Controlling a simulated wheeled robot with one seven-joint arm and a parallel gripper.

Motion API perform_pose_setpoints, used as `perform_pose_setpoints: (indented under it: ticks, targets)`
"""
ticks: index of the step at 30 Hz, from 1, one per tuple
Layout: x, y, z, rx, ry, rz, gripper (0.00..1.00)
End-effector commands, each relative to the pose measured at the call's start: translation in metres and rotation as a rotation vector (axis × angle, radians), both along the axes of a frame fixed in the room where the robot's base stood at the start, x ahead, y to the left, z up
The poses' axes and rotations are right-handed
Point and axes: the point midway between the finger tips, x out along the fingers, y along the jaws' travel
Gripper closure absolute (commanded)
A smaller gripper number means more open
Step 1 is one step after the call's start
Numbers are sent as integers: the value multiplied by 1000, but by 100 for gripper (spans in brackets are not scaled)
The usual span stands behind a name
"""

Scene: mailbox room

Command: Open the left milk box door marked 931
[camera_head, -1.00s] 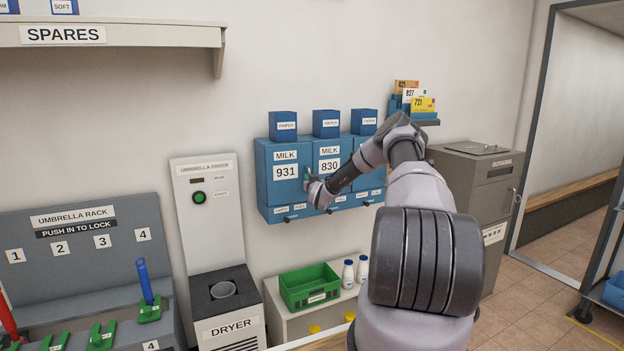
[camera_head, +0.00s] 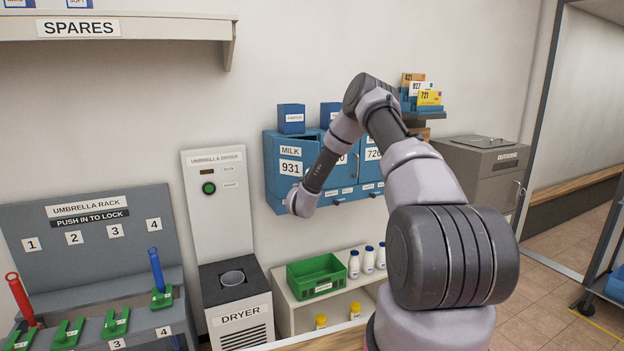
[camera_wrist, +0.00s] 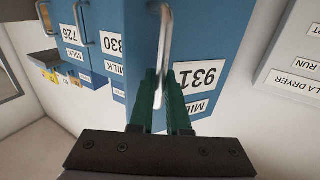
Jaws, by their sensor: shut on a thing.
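The blue milk box door marked 931 (camera_head: 290,169) is the left door of a row in the head view. It fills the upper middle of the wrist view, its number plate (camera_wrist: 198,76) upside down. Its upright metal handle (camera_wrist: 166,40) runs between my two dark green fingers. My gripper (camera_wrist: 160,72) is shut on this handle. In the head view my forearm and wrist hide the fingers, the handle and part of the 830 door.
The door marked 726 (camera_head: 373,155) is to the right. Blue paper boxes (camera_head: 291,119) stand on top. The tall umbrella dryer panel (camera_head: 214,200) is close on the left. Below are a green crate (camera_head: 312,290) and milk bottles (camera_head: 368,261) on a shelf.

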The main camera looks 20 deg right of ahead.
Motion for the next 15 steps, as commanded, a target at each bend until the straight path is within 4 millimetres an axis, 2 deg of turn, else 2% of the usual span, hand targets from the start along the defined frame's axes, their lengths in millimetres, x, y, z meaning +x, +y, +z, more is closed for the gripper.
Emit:
perform_pose_setpoints:
  ticks: [1,4,15]
  targets:
    - [-2,11,2,-6,-2,9,100]
    - [-7,28,3,-3,-5,-40,100]
    - [-18,66,3,-2,-7,-274,100]
